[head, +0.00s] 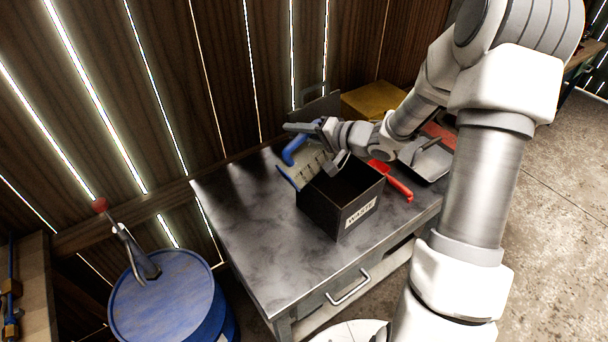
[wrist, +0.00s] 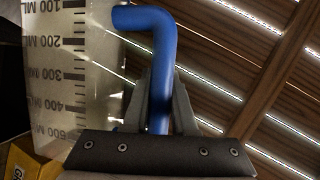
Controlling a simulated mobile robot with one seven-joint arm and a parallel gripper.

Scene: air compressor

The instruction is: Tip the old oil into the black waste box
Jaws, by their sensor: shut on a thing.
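The black waste box (head: 337,212), open on top and labelled WASTE, stands on the metal table. A clear measuring jug (head: 304,169) with a blue handle (head: 296,149) is tilted at the box's back left rim; I cannot tell whether it touches. My gripper (head: 318,137) is shut on the handle. The wrist view shows the jaws (wrist: 160,95) around the blue handle (wrist: 163,50) and the jug's ML scale (wrist: 72,70) beside them. The oil is not clearly visible in either view, and the inside of the box is dark.
A red tool (head: 398,187) lies right of the box, near a grey tray (head: 433,162). A yellow box (head: 375,101) stands behind. The metal table (head: 255,235) is clear at the left and front. A blue drum (head: 167,295) with a pump stands left of it.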

